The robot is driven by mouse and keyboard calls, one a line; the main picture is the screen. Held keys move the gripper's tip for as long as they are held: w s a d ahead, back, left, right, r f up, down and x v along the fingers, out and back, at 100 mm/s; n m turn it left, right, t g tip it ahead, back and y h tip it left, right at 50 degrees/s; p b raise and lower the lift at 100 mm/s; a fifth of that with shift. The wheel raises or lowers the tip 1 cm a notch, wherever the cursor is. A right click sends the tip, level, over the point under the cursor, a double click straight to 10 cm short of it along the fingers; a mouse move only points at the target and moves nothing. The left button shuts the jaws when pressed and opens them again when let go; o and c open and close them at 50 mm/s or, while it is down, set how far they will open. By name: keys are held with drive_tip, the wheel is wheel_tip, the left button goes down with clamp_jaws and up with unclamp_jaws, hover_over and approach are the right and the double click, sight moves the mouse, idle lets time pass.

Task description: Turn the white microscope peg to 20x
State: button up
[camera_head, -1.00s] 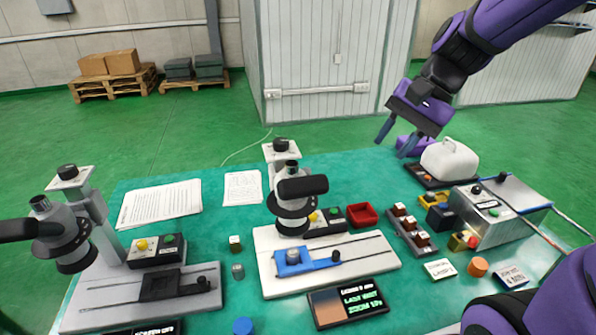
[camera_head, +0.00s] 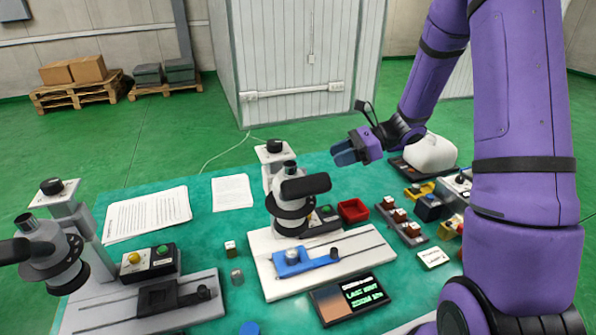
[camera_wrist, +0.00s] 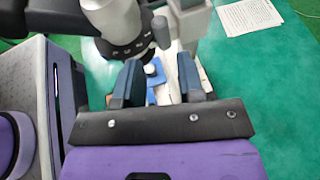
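The white microscope (camera_head: 290,215) stands mid-table on a white base, with a dark ring under its head and a thick black cylinder jutting forward. In the wrist view, its head (camera_wrist: 115,22) is at the top, with small pale marks round a dark ring. A short grey peg (camera_wrist: 161,32) stands beside that ring; I cannot read the mark it points to. My gripper (camera_head: 344,153) is open and empty, right of and behind the microscope head, not touching it. In the wrist view my gripper's fingers (camera_wrist: 160,78) are apart, with the blue slide carriage visible beyond.
A grey microscope (camera_head: 55,250) stands at the left. A display (camera_head: 348,298) with green text lies in front of the white base. A red bin (camera_head: 353,210) and a rack of small blocks (camera_head: 400,222) are on the right. Papers (camera_head: 232,194) lie behind.

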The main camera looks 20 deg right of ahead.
sight(302, 168)
drive_tip(key=x, duration=1)
drive_tip(key=shift+a+f, duration=0.15)
drive_tip(key=shift+a, duration=0.15)
clamp_jaws()
drive_tip(key=shift+w, duration=0.1)
